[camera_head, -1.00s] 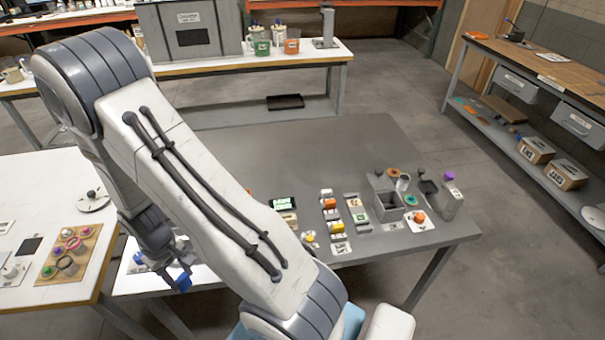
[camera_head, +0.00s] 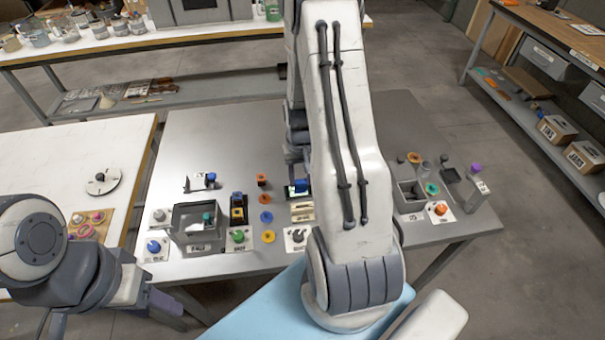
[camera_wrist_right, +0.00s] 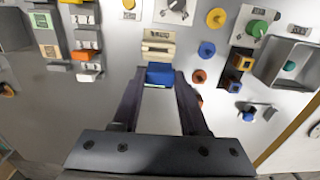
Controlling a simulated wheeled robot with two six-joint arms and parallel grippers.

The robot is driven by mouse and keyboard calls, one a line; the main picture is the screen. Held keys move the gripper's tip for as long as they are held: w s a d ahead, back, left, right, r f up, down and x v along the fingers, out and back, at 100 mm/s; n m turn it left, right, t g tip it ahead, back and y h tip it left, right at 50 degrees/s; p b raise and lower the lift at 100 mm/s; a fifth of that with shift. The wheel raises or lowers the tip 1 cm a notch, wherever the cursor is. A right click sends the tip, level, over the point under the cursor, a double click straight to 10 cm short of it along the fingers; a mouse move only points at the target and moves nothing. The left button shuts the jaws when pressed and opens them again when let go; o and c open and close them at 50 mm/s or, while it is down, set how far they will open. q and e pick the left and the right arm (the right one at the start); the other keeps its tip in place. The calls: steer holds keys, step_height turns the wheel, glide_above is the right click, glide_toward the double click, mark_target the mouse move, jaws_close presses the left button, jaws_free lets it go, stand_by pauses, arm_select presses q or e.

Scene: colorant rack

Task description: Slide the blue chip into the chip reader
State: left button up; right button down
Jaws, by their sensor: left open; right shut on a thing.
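The blue chip (camera_wrist_right: 160,73) is between the fingertips of my right gripper (camera_wrist_right: 160,80), which is shut on it. In the head view the blue chip (camera_head: 300,184) shows at the edge of my right arm, over the small device with a lit greenish screen (camera_head: 296,190) and a beige front (camera_head: 301,211), which looks like the chip reader. In the wrist view the beige part (camera_wrist_right: 158,45) lies just beyond the chip. I cannot tell whether the chip touches the reader or is in a slot.
A grey open box (camera_head: 198,232) and a green knob (camera_head: 238,237) stand left of the reader. Orange, blue and yellow round pieces (camera_head: 266,216) lie between. A second grey box (camera_head: 408,196) is on the right. My right arm hides the middle of the table.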

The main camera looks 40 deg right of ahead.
mark_target(302, 185)
steer(key=shift+s+d, duration=0.15)
steer(key=shift+f, duration=0.35)
steer(key=shift+f+b, duration=2.15)
steer(key=shift+f, duration=0.4)
steer(key=shift+f+b, duration=1.55)
steer(key=shift+f, duration=0.55)
steer(key=shift+r, duration=0.1)
steer(key=shift+c, duration=1.8)
jaws_free()
